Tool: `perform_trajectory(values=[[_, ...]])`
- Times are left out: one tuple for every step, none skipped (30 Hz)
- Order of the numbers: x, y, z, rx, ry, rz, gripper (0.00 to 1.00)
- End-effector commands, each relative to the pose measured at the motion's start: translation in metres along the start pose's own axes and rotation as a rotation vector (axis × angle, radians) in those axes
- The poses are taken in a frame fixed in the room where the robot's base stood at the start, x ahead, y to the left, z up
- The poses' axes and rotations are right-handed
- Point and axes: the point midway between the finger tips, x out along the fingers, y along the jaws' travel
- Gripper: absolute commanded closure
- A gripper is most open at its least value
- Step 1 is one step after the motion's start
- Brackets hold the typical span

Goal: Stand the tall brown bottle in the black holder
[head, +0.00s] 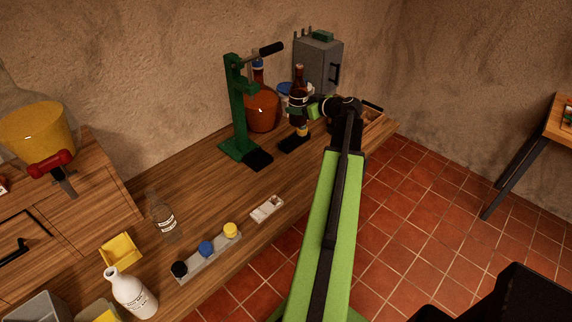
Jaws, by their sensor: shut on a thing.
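The tall brown bottle (299,82) stands about upright near the far end of the wooden bench. It has a dark neck and a pale label. My gripper (304,109) reaches in from the right and is shut on the bottle's body. A flat black piece (292,144), which looks like the black holder, lies on the bench just below the bottle. A small yellow-orange patch shows at the bottle's lower end. I cannot tell whether the bottle's base touches the holder or hangs above it.
A green lever press (237,115) stands left of the bottle, with a big amber jug (262,108) and a grey cabinet (318,62) behind. A clear bottle (164,218), a white bottle (130,293) and a rack with coloured caps (207,255) are nearer. Mid-bench is mostly clear.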

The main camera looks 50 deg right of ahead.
Motion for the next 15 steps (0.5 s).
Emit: perform_trajectory(values=[[0.001,-0.014,0.023,-0.002,0.002,-0.010,1.00],[0.000,-0.021,0.030,-0.005,0.002,-0.018,1.00],[-0.002,-0.031,0.042,-0.011,0.001,-0.031,1.00],[-0.002,-0.039,0.051,-0.014,0.001,-0.039,1.00],[-0.003,-0.047,0.060,-0.018,0.002,-0.049,1.00],[-0.005,-0.059,0.072,-0.023,0.002,-0.064,1.00],[-0.006,-0.069,0.082,-0.027,0.002,-0.074,1.00],[-0.007,-0.078,0.091,-0.031,0.003,-0.085,1.00],[-0.008,-0.090,0.102,-0.037,0.004,-0.099,1.00],[-0.010,-0.098,0.110,-0.041,0.005,-0.110,1.00],[-0.011,-0.106,0.117,-0.045,0.005,-0.120,1.00],[-0.012,-0.115,0.125,-0.049,0.006,-0.131,1.00],[-0.013,-0.121,0.130,-0.052,0.007,-0.139,1.00],[-0.015,-0.127,0.135,-0.056,0.007,-0.147,1.00],[-0.016,-0.132,0.139,-0.059,0.008,-0.154,1.00]])
